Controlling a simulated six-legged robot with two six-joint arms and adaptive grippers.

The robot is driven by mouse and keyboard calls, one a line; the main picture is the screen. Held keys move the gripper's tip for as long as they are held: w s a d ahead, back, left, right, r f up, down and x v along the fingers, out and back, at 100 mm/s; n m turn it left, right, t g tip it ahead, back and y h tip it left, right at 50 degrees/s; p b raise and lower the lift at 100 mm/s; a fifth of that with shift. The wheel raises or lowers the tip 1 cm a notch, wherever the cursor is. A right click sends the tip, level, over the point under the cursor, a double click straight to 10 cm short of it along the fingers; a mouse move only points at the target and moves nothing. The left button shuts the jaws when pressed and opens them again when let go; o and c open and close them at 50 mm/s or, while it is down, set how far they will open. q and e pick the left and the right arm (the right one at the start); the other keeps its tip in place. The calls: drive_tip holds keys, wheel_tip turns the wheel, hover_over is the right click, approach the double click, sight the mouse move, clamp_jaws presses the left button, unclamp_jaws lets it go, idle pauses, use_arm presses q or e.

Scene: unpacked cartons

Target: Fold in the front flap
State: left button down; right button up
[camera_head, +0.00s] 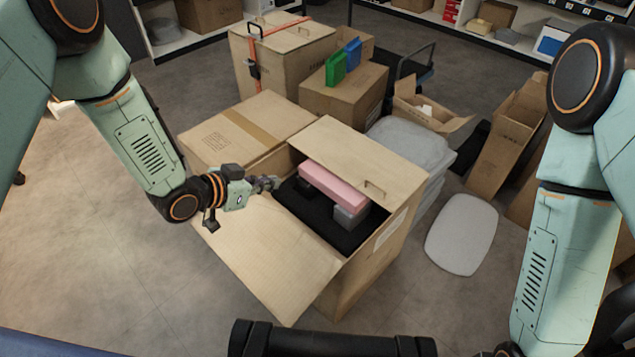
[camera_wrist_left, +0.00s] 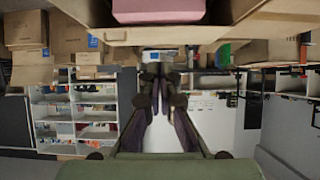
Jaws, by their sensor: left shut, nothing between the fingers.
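The open carton (camera_head: 355,290) stands in the middle of the head view. Its front flap (camera_head: 275,250) is folded outward and slopes down toward the lower left. Another flap (camera_head: 360,155) with a metal staple lies partly over the far side of the opening. My left gripper (camera_head: 274,183) is shut and empty at the left end of the opening, close to the front flap's upper corner; I cannot tell whether it touches. In the left wrist view, the shut fingers (camera_wrist_left: 160,90) lie below the carton edge (camera_wrist_left: 165,37). My right gripper is out of view.
A pink box (camera_head: 333,185) and a grey block (camera_head: 350,214) lie inside on black lining. A taped carton (camera_head: 275,115) adjoins behind left. Stacked grey bags (camera_head: 410,145) stand to the right. Floor is clear at the lower left.

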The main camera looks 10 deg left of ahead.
use_arm(q)
drive_tip(key=f+b+x, duration=0.1)
drive_tip(key=b+x, duration=0.3)
drive_tip(key=x, duration=1.5)
drive_tip(key=shift+s+a+f+b, duration=0.25)
drive_tip(key=shift+f+b, duration=0.1)
drive_tip(key=shift+f, duration=0.15)
drive_tip(key=shift+r, duration=0.1)
wheel_tip(320, 180, up, 7)
drive_tip(key=p, duration=0.5)
drive_tip(key=shift+w+d, duration=0.2)
drive_tip(key=shift+d, duration=0.1)
